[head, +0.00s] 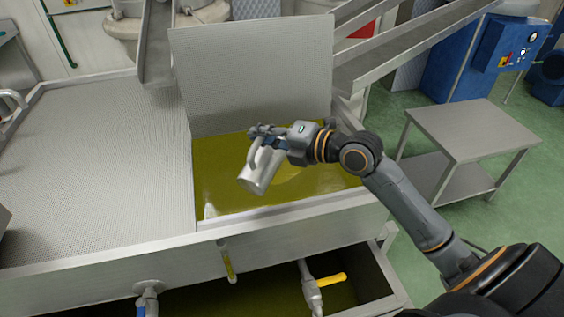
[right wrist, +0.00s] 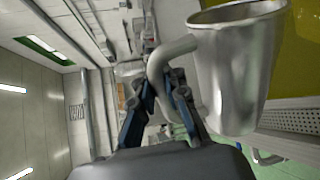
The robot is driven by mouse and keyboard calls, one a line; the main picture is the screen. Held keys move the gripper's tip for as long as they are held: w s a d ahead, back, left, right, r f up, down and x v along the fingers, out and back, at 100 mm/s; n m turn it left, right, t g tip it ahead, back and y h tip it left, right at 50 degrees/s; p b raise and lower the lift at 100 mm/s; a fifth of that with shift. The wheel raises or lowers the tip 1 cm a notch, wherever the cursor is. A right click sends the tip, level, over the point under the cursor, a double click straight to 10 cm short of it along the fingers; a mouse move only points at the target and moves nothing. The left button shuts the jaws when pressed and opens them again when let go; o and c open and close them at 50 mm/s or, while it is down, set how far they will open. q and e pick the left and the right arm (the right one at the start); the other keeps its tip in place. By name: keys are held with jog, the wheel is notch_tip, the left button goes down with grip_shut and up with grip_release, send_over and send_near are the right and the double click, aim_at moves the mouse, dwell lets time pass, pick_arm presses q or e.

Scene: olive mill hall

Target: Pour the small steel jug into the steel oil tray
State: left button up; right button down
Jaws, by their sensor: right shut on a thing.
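The small steel jug (head: 260,172) is held above the oil-filled bay of the steel oil tray (head: 290,211). It is tipped far over, with its mouth toward the lower left in the head view. No stream shows from it. My right gripper (head: 262,139) is shut on the jug's handle. In the right wrist view the jug (right wrist: 237,75) shows its rim, and my gripper's fingers (right wrist: 165,95) close around the handle. The tray holds yellow-green oil with a paler patch beside the jug. The inside of the jug is mostly hidden. My left gripper is not in view.
A perforated steel panel (head: 255,75) stands upright behind the oil. A perforated cover (head: 105,165) lies to the left.

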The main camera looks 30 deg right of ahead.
jog(key=shift+w+d+r+m+b, duration=0.2)
jog(key=shift+w+d+r+m, duration=0.1)
jog(key=shift+w+d+m, duration=0.15)
jog(key=shift+w+d+r+m+b, duration=0.15)
jog(key=shift+w+d+r+m, duration=0.15)
jog(key=shift+d, duration=0.25)
dwell(0.7)
jog(key=shift+s, duration=0.1)
